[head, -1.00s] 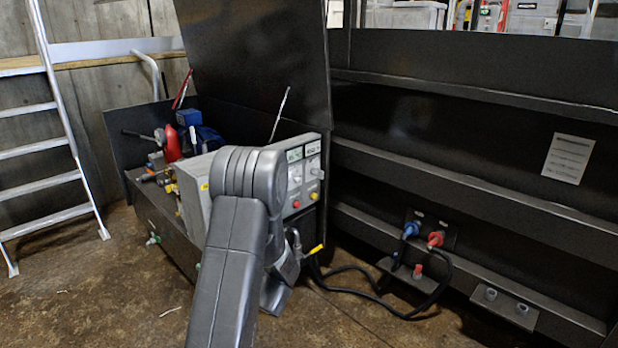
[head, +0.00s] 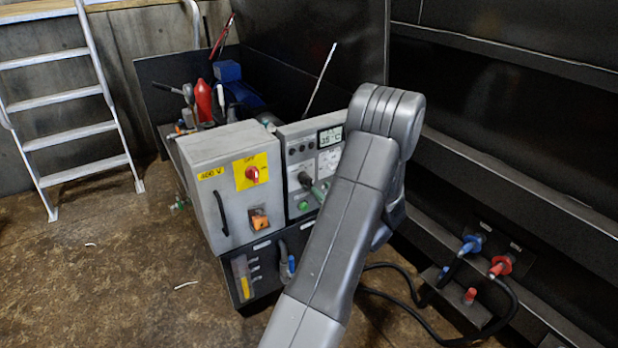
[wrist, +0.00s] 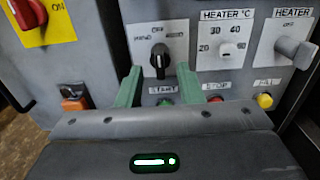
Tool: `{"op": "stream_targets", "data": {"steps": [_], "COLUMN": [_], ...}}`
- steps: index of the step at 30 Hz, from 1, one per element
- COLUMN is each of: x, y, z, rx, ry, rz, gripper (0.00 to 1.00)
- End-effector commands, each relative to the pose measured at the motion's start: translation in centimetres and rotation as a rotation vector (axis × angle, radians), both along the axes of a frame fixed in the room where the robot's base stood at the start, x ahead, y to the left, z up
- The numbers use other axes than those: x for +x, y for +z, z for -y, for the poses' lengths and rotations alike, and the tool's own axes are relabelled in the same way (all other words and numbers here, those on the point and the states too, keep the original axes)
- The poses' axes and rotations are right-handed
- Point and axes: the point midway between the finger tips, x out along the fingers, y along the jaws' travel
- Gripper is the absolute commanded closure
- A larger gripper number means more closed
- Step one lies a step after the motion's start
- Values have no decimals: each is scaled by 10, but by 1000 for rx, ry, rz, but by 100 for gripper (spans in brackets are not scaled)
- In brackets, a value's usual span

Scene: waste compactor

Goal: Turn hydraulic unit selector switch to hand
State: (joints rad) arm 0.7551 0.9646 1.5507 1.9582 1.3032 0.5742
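The selector switch (wrist: 160,59) is a black knob on a white plate marked OFF at the top; the side labels are too blurred to read surely. Its grip looks roughly upright in the wrist view. It also shows as a dark knob (head: 305,180) in the head view. My gripper (wrist: 159,70) has two green fingers, spread apart, one left and one right of the knob. The gap to the knob shows on both sides, so it is not clamped. In the head view my arm hides part of the panel and most of the gripper.
Below the knob are a green start button (wrist: 165,102) and a red stop button (wrist: 215,100). Right of it are a heater temperature dial (wrist: 230,48) and a heater switch (wrist: 294,50). The grey cabinet (head: 205,160) with a red main switch (head: 252,174) stands left.

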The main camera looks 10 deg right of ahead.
Motion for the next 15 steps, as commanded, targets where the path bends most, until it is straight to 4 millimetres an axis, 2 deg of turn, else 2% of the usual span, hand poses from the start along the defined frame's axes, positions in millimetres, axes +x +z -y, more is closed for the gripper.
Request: {"op": "stream_targets", "data": {"steps": [6,10,15], "x": [45,65,80], "y": [-1,0,0], "z": [-18,-24,-29], "rx": [-2,-1,-1], "ry": [4,2,1], "rz": [2,3,1], "gripper": [66,66,66]}}
